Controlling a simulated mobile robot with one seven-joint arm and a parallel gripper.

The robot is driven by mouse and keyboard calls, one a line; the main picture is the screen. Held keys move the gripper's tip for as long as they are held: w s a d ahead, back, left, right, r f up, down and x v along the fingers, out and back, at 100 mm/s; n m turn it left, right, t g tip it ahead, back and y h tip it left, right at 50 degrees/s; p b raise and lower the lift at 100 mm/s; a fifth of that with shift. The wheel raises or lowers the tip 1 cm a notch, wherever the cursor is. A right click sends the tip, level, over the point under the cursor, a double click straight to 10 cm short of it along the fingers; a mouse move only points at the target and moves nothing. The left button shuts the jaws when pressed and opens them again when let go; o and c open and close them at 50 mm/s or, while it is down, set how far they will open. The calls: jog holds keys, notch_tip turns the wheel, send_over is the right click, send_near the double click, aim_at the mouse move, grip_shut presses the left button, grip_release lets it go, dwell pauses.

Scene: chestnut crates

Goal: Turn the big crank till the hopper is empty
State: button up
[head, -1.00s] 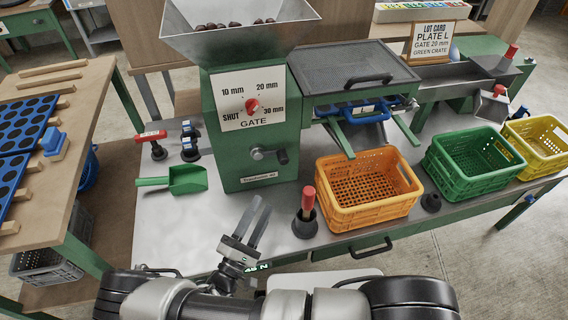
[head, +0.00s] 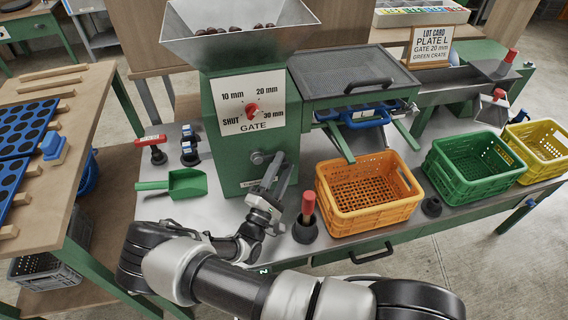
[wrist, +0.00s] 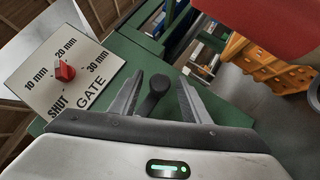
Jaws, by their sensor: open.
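The hopper (head: 240,50) on the green machine (head: 230,170) holds several brown chestnuts (head: 236,27). The crank hub (head: 258,158) is on the machine's front, below the gate dial. Its black handle (wrist: 155,92) shows in the wrist view between the fingers, with no clear sign of contact. My gripper (head: 275,172) is open in front of the crank and hides most of it in the head view; its fingers also show in the wrist view (wrist: 158,97). The red gate knob (head: 251,108) sits on the dial; I cannot surely read its setting.
An orange crate (head: 372,218), a green crate (head: 445,185) and a yellow crate (head: 555,165) stand right. A red-handled tool (head: 308,202) stands close beside my gripper. A green scoop (head: 187,183) lies left. The lot card (head: 437,38) reads plate L, gate 20 mm, green crate.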

jog(key=shift+w+d+r, duration=0.2)
jog(key=shift+w+d, duration=0.1)
jog(key=shift+w, duration=0.3)
grip_shut()
jog(key=shift+a+f, duration=0.1)
jog(key=shift+a, duration=0.05)
